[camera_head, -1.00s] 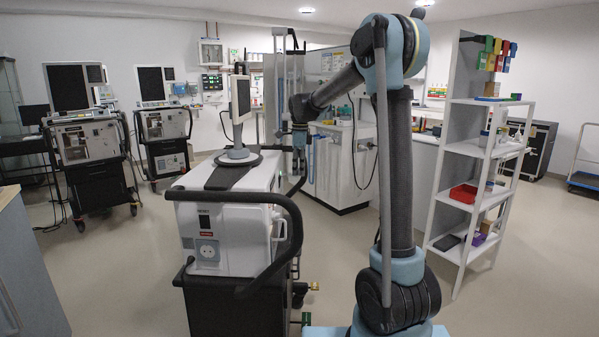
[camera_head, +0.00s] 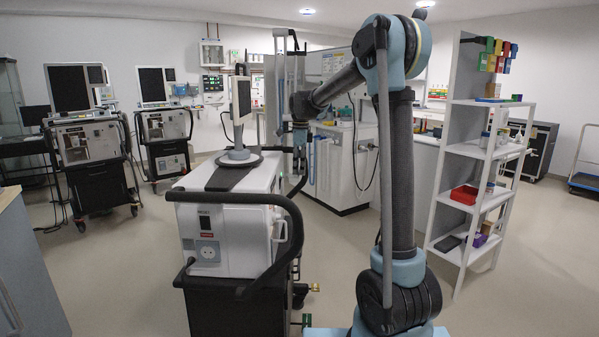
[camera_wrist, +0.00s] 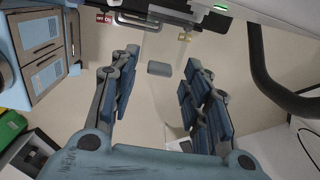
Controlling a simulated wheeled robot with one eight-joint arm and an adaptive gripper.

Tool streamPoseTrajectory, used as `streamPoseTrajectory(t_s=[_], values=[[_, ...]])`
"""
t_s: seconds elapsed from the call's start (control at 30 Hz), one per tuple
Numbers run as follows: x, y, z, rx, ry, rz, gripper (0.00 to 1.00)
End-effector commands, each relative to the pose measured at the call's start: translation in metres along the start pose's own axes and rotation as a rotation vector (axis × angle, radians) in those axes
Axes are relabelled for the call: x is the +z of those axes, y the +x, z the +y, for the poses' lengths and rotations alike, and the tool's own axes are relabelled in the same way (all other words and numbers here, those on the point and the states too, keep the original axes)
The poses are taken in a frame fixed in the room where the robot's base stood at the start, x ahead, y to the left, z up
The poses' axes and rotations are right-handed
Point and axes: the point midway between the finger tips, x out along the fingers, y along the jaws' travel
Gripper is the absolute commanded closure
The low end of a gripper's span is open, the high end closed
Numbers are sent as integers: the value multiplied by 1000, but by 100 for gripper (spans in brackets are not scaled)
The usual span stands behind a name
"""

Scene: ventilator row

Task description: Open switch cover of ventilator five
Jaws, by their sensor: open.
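The nearest ventilator (camera_head: 240,225) is a white unit on a black cart, with a screen (camera_head: 241,100) on top and a black rail around it. I cannot read a number on it, so I cannot tell whether it is ventilator five. My gripper (camera_head: 299,172) hangs at the ventilator's far right side, small in the head view. In the wrist view my gripper (camera_wrist: 162,75) is open, with nothing held between its fingers. Part of a dark unit with a green light (camera_wrist: 220,8) and a red label (camera_wrist: 103,18) shows beyond the fingertips. I cannot make out a switch cover.
A black rail (camera_wrist: 262,70) curves close on the right of the wrist view. Two more ventilators (camera_head: 88,152) (camera_head: 166,135) stand at the back left. A white shelf (camera_head: 470,190) stands to the right. A grey cabinet (camera_head: 30,270) is at the left front. Floor between is clear.

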Motion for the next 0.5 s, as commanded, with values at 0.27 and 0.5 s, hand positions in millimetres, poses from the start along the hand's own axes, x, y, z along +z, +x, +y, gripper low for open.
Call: streamPoseTrajectory(t_s=[0.27, 0.5], values=[[-1, -51, 0, 1, 0, 0, 57], [-1, -90, -1, 1, 0, 0, 57]])
